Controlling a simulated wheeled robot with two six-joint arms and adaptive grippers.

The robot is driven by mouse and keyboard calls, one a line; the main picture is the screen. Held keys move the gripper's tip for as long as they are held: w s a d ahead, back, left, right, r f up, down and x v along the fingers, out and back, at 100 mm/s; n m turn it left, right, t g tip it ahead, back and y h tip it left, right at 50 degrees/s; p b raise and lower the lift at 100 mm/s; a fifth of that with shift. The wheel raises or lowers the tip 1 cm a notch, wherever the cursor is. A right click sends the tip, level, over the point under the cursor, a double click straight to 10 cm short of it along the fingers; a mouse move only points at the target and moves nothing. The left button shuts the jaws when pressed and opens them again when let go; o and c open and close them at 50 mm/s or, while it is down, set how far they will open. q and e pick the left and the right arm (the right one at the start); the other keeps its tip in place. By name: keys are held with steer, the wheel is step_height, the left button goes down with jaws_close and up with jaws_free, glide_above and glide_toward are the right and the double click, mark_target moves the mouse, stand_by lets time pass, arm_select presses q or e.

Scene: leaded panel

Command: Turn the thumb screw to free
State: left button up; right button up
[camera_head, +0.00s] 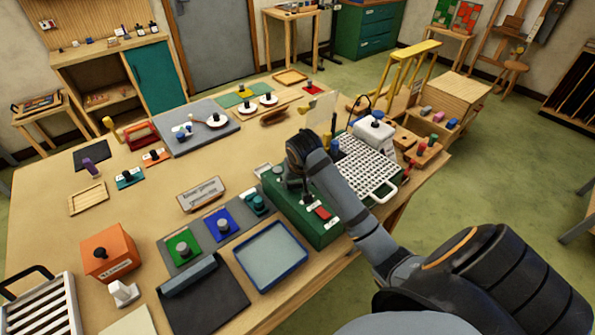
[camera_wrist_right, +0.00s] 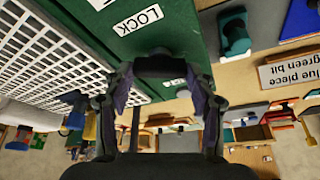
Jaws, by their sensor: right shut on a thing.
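The green box (camera_head: 325,237) stands near the table's front right, with white labels and a red patch on top. In the right wrist view its green top (camera_wrist_right: 185,30) carries a label reading LOCK (camera_wrist_right: 138,20) and a second, partly covered label (camera_wrist_right: 173,82). My right gripper (camera_head: 293,184) reaches down over the box's far left end. In the wrist view its two fingers (camera_wrist_right: 160,95) are shut on the dark thumb screw (camera_wrist_right: 158,64). The screw's lower part and its pointing direction are hard to make out. My left gripper is not in view.
A white grid rack (camera_head: 365,165) stands close on the right of the box. Left of the box are a strip with green and blue squares (camera_head: 222,224) and a blue-rimmed tray (camera_head: 303,252). A wooden sign (camera_head: 202,194) stands behind them.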

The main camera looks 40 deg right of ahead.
steer(key=m+p, duration=0.2)
steer(key=m+g+h+p, duration=0.1)
steer(key=m+p, duration=0.1)
steer(key=m+h+p, duration=0.1)
steer(key=m+p, duration=0.1)
steer(key=shift+w+a+r+m+p, duration=0.2)
steer(key=shift+r+m+p, duration=0.1)
steer(key=shift+p, duration=0.05)
steer(key=shift+f+m+g+p, duration=0.15)
steer(key=shift+m+g+p, duration=0.4)
steer(key=shift+m, duration=0.65)
steer(key=shift+w+f+m+g+h, duration=0.15)
steer(key=shift+m+g+h, duration=0.35)
steer(key=shift+m, duration=0.9)
steer(key=o, duration=1.2)
steer(key=shift+c, duration=0.2)
